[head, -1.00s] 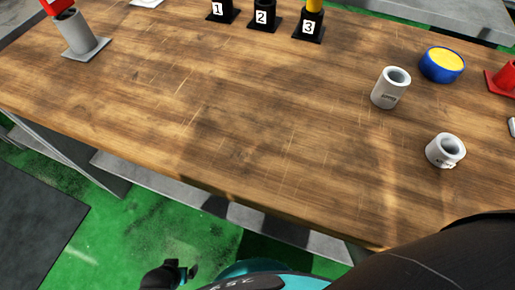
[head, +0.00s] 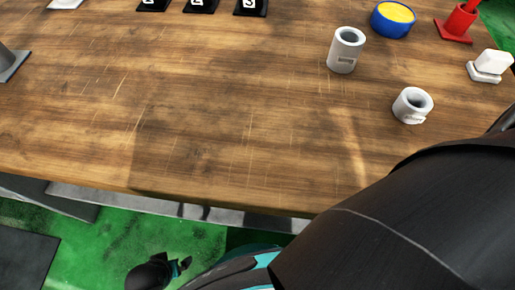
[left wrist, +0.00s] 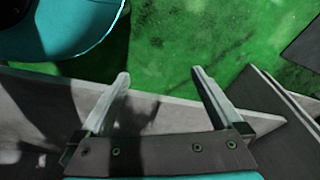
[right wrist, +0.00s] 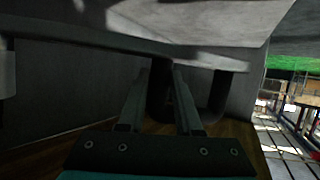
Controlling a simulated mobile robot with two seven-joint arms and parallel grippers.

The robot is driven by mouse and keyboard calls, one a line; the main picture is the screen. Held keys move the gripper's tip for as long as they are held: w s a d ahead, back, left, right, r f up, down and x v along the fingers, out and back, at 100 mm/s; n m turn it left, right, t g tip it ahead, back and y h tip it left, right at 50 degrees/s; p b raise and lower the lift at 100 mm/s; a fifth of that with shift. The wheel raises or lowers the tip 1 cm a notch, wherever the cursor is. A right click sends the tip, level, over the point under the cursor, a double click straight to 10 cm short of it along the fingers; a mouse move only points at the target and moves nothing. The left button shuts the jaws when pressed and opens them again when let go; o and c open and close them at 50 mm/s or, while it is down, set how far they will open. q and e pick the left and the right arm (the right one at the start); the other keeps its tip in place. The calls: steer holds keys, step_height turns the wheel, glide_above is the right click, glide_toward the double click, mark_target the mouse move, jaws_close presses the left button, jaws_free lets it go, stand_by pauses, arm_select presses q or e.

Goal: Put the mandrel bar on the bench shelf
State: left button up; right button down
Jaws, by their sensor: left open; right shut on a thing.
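My right gripper (right wrist: 162,72) shows only in the right wrist view. Its fingers are close together on a dark thing (right wrist: 164,98), seemingly the mandrel bar. Deep shadow hides its shape and ends. A pale grey slab, seemingly the bench shelf (right wrist: 190,20), runs across the top of that view, close to the fingers. In the head view the grey shelf (head: 165,206) shows as a strip below the bench's front edge. My left gripper (left wrist: 160,76) is open and empty, with grey metal and green floor behind it.
The wooden bench top (head: 200,110) is largely clear. Black numbered stands (head: 200,5) are at the back.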

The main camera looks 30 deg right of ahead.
step_height(320, 180, down, 4)
steer(key=b, duration=0.3)
steer(key=shift+w, duration=0.15)
arm_select(q)
steer(key=w+d+r+t+b, duration=0.15)
steer(key=w+r+b, duration=0.25)
steer(key=r, duration=0.9)
arm_select(e)
steer(key=shift+f+b, duration=1.6)
steer(key=shift+f, duration=2.45)
steer(key=shift+f+b, duration=0.7)
steer(key=shift+f, duration=0.05)
steer(key=shift+f+b, duration=0.6)
steer(key=shift+f, duration=0.1)
arm_select(q)
steer(key=w+d+r+t+h, duration=0.2)
steer(key=d+t+h, duration=0.1)
steer(key=d+t, duration=0.2)
steer(key=w+d+r+t+h, duration=0.2)
steer(key=d+t+h, duration=0.1)
steer(key=d+t, duration=0.2)
steer(key=shift+w+d+r+t+b, duration=0.25)
steer(key=shift+d+r+t+b, duration=0.15)
steer(key=shift+t, duration=0.65)
arm_select(e)
steer(key=shift+f, duration=0.55)
arm_select(q)
steer(key=shift+a, duration=0.1)
